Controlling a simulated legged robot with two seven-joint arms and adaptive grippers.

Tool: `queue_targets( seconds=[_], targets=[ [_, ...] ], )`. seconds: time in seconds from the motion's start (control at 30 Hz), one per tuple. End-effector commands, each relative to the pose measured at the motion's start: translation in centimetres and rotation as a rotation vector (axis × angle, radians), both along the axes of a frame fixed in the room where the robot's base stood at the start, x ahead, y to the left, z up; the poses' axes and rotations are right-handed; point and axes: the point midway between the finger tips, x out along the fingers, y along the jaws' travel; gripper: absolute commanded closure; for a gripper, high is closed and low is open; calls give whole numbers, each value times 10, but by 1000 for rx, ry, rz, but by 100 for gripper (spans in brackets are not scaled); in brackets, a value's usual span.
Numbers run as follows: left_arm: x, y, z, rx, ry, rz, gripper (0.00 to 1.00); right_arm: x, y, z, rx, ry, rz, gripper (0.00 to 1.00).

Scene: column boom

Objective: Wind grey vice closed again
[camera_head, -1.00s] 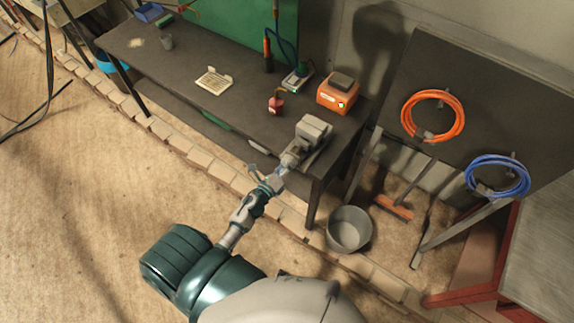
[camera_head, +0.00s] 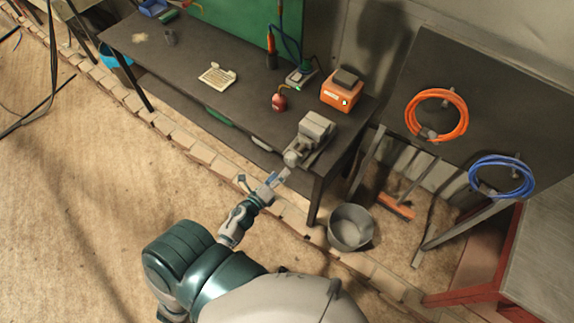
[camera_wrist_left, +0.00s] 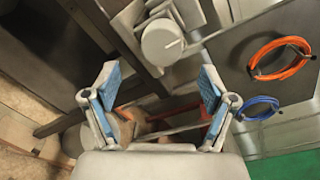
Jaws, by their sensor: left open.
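The grey vice (camera_head: 312,136) stands at the near right corner of the dark workbench (camera_head: 230,108). Its round end, facing my arm, shows in the left wrist view as a pale grey disc (camera_wrist_left: 162,42) with a small knob on its edge. My left gripper (camera_head: 277,178) is open and empty, just in front of and below the vice in the head view. Its blue-padded fingers (camera_wrist_left: 157,95) are spread wide in the wrist view, with the disc beyond and between them, apart from both. Whether the vice jaws are open is too small to tell. My right gripper is not in view.
A grey bucket (camera_head: 350,228) stands on the floor by the bench leg. Orange (camera_head: 436,115) and blue (camera_head: 502,177) coils hang on the right.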

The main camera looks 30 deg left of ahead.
Motion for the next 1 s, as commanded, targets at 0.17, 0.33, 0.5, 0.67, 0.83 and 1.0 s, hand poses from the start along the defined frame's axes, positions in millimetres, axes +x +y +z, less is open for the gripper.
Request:
queue_targets(
  seconds=[0.17, 0.33, 0.5, 0.67, 0.83, 1.0],
  targets=[
    [-35, 2, 1, -3, 3, 2, 16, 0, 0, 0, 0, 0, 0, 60],
    [-51, 3, 1, -1, 3, 1, 16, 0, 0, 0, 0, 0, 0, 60],
    [-53, 3, 2, 0, 1, 0, 16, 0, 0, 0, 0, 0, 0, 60],
    [-53, 3, 2, -1, 1, 0, 16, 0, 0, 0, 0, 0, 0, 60],
    [-53, 3, 2, -1, 1, 0, 16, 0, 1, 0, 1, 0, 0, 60],
    [-53, 3, -7, -30, 19, 7, 16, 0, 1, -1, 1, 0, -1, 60]
  ],
)
